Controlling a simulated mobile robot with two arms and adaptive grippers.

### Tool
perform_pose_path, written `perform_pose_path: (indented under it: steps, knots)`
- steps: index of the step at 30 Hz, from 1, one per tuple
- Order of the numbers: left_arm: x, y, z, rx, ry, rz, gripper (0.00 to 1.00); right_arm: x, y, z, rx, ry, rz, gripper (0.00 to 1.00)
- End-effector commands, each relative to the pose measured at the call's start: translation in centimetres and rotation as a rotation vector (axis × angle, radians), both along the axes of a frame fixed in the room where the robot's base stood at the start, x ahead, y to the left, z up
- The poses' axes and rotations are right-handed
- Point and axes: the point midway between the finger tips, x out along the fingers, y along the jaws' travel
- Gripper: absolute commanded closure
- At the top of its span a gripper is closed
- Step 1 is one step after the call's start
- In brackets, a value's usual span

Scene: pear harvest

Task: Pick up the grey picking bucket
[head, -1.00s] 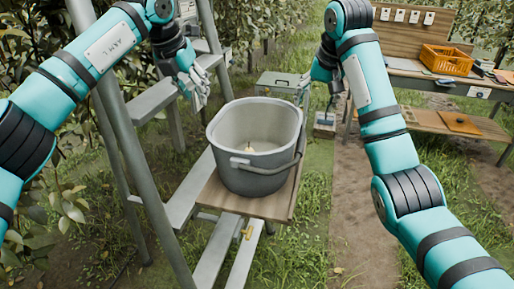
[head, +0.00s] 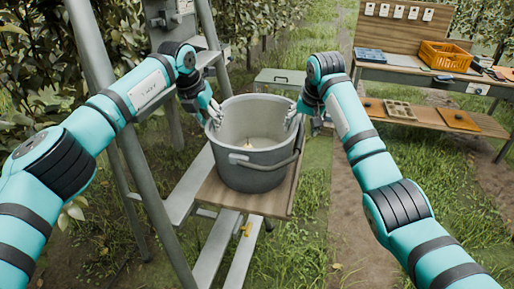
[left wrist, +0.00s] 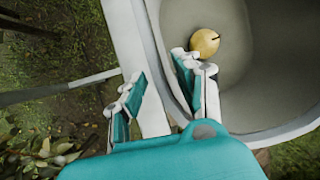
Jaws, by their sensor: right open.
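The grey picking bucket (head: 252,172) stands upright on a wooden board (head: 222,192) at the ladder. Its handle hangs down at the front right. A yellowish pear (left wrist: 205,42) lies inside. My left gripper (head: 213,113) is at the bucket's left rim. In the left wrist view its fingers (left wrist: 160,88) are apart, one over the rim and inside edge, the other outside. My right gripper (head: 294,112) is open at the right rim. Whether either touches the bucket is unclear.
The grey ladder (head: 150,190) rises close on the left beside leafy trees. A workbench (head: 425,78) with an orange crate (head: 445,56) stands at the back right. A small green bench (head: 280,77) is behind the bucket. Grass lies to the right.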

Motion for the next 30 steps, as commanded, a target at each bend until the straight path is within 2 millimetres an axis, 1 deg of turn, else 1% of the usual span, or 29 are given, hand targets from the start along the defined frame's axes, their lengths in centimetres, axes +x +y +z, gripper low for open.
perform_pose_path:
  steps: [1, 3, 9, 13, 21, 23, 29, 30]
  knots:
    - [0.3, -0.3, -0.9, -0.001, 0.002, 0.001, 0.67, 0.3, 0.1, -0.9, 0.000, 0.003, 0.000, 0.38]
    - [0.6, -0.5, -2.0, -0.001, 0.002, 0.000, 0.67, 0.8, 0.2, -1.9, -0.001, 0.002, 0.001, 0.38]
    - [1.5, -0.9, -3.9, -0.001, 0.000, 0.000, 0.67, 1.7, 0.4, -3.8, 0.000, 0.002, 0.001, 0.38]
    - [1.6, -0.9, -4.4, 0.000, 0.000, 0.001, 0.67, 2.0, 0.4, -4.2, 0.000, 0.000, 0.001, 0.38]
    - [1.7, -0.9, -4.4, 0.000, -0.001, 0.000, 0.67, 2.0, 0.4, -4.3, 0.000, 0.000, 0.001, 0.38]
    - [1.7, -0.9, -4.4, 0.000, -0.001, 0.000, 0.74, 2.0, 0.4, -4.3, 0.000, 0.000, 0.001, 0.45]
    - [1.7, -0.9, -4.4, 0.000, -0.001, 0.000, 1.00, 2.0, 0.4, -4.3, 0.000, -0.001, 0.001, 0.71]
    - [1.7, -0.9, -4.4, 0.000, -0.001, 0.000, 1.00, 2.0, 0.4, -4.3, 0.000, -0.001, 0.001, 0.76]
